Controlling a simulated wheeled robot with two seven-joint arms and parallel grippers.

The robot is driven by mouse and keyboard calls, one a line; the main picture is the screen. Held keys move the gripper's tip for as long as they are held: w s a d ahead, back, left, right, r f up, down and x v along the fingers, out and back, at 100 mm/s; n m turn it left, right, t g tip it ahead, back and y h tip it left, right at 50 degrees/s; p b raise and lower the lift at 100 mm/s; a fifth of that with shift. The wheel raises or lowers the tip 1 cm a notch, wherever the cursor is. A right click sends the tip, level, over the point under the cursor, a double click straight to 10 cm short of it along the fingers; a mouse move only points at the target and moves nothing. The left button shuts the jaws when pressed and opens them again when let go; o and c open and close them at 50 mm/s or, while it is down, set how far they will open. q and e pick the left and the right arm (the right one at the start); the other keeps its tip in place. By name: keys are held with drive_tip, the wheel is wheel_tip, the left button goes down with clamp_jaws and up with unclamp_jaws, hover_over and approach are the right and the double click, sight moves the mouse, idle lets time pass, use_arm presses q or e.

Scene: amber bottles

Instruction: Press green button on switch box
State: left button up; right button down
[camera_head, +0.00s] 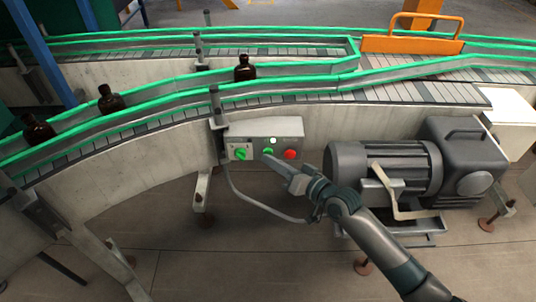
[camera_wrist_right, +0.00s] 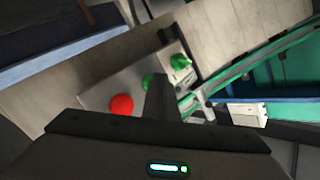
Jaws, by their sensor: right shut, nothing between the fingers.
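The grey switch box (camera_head: 262,130) is mounted on the side of the conveyor in the head view. On its face are a green rotary switch (camera_head: 241,153), a green button (camera_head: 269,153) and a red button (camera_head: 290,154). My right gripper (camera_head: 268,160) is shut and empty, with its tips just in front of the green button and partly over it. In the right wrist view the shut fingers (camera_wrist_right: 160,88) overlap the green button (camera_wrist_right: 147,82), between the red button (camera_wrist_right: 121,105) and the green switch (camera_wrist_right: 178,61). Whether the tips touch the button I cannot tell. My left gripper is not in view.
A grey motor (camera_head: 385,170) stands right of the box, close to my right arm. The conveyor (camera_head: 300,98) with green rails runs behind and carries brown bottles (camera_head: 245,68). A cable (camera_head: 255,203) hangs below the box. An orange gate (camera_head: 412,44) stands at the back.

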drive_tip(key=shift+s, duration=0.1)
drive_tip(key=shift+s+p, duration=0.55)
drive_tip(key=shift+s, duration=0.15)
drive_tip(key=shift+s, duration=0.15)
drive_tip(key=s+p, duration=0.2)
drive_tip(key=s, duration=0.2)
drive_tip(key=shift+s+p, duration=0.4)
idle(0.7)
